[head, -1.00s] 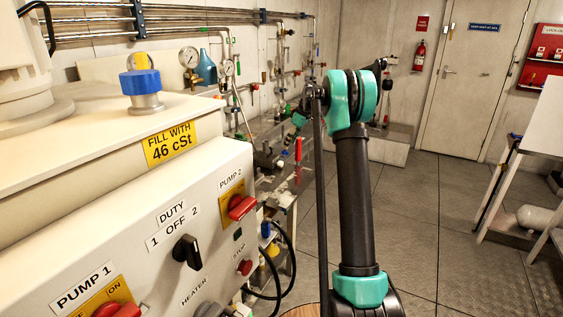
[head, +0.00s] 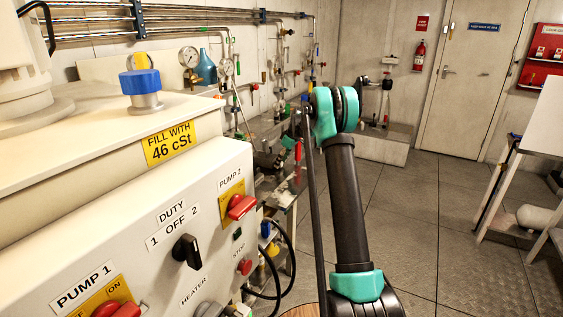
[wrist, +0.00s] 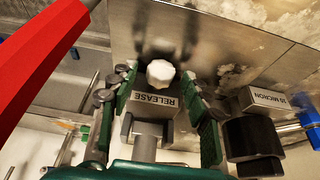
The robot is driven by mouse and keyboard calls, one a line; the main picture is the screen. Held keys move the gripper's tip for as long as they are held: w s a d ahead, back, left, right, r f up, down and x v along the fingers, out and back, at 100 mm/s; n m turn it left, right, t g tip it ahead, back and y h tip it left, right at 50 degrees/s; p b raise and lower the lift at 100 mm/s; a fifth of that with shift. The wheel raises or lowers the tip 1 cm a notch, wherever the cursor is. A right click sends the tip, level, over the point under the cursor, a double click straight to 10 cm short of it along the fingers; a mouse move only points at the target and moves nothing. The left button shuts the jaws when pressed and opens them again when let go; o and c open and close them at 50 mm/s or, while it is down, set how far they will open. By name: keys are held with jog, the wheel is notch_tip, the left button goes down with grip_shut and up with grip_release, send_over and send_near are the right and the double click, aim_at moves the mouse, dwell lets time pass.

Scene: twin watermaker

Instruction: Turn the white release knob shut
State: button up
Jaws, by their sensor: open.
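The white release knob (wrist: 160,73) shows in the wrist view, faceted and pale, just beyond a block with a RELEASE label (wrist: 156,101). My gripper (wrist: 159,80) is open, with one green-padded finger to the left of the knob and one to the right. The knob lies between the fingertips in the picture. Gaps show on both sides, and I see no contact. How deep the fingers reach around it I cannot tell. In the head view the knob cannot be made out.
A large red handle (wrist: 42,62) fills the upper left of the wrist view. A 10 MICRON block (wrist: 265,99) and a black cylinder (wrist: 253,140) stand close to the right finger. In the head view, the pump control panel (head: 140,235) stands at the left.

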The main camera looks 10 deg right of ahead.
jog(key=shift+c, duration=0.3)
grip_shut()
jog(key=shift+w+d+g+y, duration=0.15)
jog(key=shift+g+y, duration=0.25)
jog(key=shift+g, duration=0.3)
jog(key=shift+o, duration=0.3)
grip_release()
jog(key=shift+r, duration=0.15)
jog(key=v, duration=1.1)
jog(key=shift+r, duration=0.35)
jog(key=shift+d, duration=0.1)
